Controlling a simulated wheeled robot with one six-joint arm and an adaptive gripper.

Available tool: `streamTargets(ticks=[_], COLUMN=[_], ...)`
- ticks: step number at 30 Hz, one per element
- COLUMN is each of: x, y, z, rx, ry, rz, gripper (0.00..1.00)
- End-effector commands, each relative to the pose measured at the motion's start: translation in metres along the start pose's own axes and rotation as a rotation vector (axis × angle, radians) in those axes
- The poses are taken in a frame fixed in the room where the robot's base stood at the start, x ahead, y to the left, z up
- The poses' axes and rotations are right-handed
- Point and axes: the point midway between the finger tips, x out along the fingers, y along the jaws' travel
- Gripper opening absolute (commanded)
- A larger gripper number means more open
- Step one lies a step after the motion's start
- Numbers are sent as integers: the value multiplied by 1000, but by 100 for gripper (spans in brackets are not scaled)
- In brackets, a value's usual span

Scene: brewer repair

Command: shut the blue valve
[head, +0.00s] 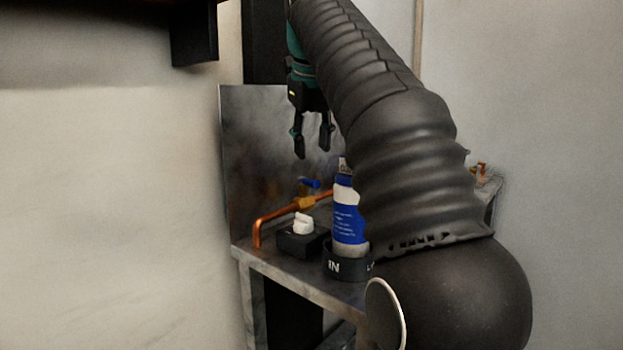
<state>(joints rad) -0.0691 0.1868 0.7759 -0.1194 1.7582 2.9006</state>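The blue valve handle (310,184) sits on a brass valve body (305,202) in a copper pipe (275,220) above the counter. The handle is small here, and its exact angle relative to the pipe is hard to tell. My gripper (313,157) hangs above the valve, fingers pointing down, with a gap between the fingertips. It is open and empty, apart from the handle. My arm covers the right part of the counter.
A blue and white bottle (348,215) stands in a dark holder (346,267) marked "IN", right of the valve. A black box with a white knob (303,224) sits in front of the pipe. A metal back panel (265,150) rises behind the counter (290,272).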

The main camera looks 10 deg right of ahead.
Motion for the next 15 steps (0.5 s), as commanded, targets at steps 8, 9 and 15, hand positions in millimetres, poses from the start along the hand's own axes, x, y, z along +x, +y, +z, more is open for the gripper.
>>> streamTargets(ticks=[8, 9, 15], x=[53, 59, 77], y=[1, 1, 1], z=[-2, -1, 0], rx=[-1, -1, -1], ry=[1, 0, -1], rz=[1, 1, 1], gripper=[39, 39, 39])
